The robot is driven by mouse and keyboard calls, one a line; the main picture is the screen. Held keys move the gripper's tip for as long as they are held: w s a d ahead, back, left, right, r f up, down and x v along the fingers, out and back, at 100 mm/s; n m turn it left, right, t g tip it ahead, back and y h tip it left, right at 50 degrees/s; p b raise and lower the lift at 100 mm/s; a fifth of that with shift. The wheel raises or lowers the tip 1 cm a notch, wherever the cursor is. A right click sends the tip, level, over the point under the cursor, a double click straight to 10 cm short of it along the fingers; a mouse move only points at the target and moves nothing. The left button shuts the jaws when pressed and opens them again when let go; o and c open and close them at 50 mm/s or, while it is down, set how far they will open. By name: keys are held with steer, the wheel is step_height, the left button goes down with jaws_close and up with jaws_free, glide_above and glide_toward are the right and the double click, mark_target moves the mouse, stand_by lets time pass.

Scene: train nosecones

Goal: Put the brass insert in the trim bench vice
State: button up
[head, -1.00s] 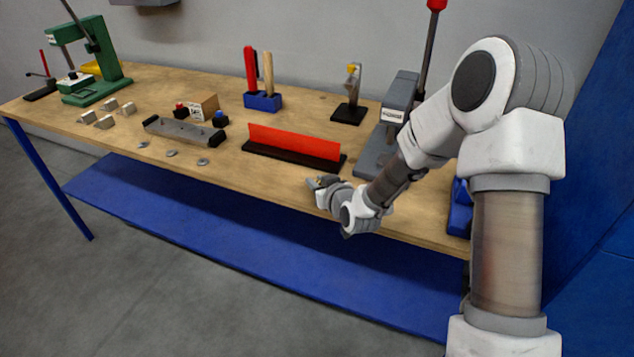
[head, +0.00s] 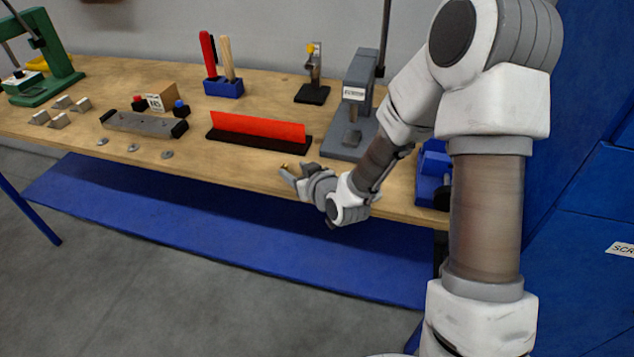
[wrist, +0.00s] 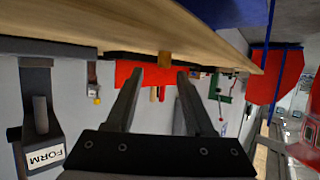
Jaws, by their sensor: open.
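The brass insert (wrist: 165,60) is a small tan-gold cylinder standing on the bench near its front edge. In the wrist view, which is upside down, it shows beyond and between my open fingertips. In the head view only a small brass spot (head: 284,166) shows at the tips of my gripper (head: 288,172). My gripper (wrist: 160,74) is open and the fingers look clear of the insert. A blue vice-like block (head: 432,172) sits at the right end of the bench, partly hidden by my arm. I cannot read any label on it.
A red strip on a black base (head: 258,127) stands behind and left of my gripper. A grey press labelled FORM (wrist: 46,155) stands close to my arm; it also shows in the head view (head: 352,100). Several grey blocks and discs lie farther left on the wooden bench (head: 225,168).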

steer(key=p+v, duration=0.3)
steer(key=v, duration=0.4)
steer(key=shift+r+p, duration=0.35)
steer(key=shift+r, duration=0.05)
steer(key=p, duration=0.3)
steer(key=shift+s+d+r, duration=0.15)
steer(key=shift+s+d, duration=0.05)
steer(key=shift+s, duration=0.1)
steer(key=shift+f+p+v, duration=0.15)
steer(key=shift+p+v, duration=0.75)
steer(key=shift+p, duration=0.7)
steer(key=shift+f+p+v, duration=0.1)
steer(key=shift+p+v, duration=0.85)
steer(key=shift+p, duration=0.65)
steer(key=shift+d+r, duration=0.1)
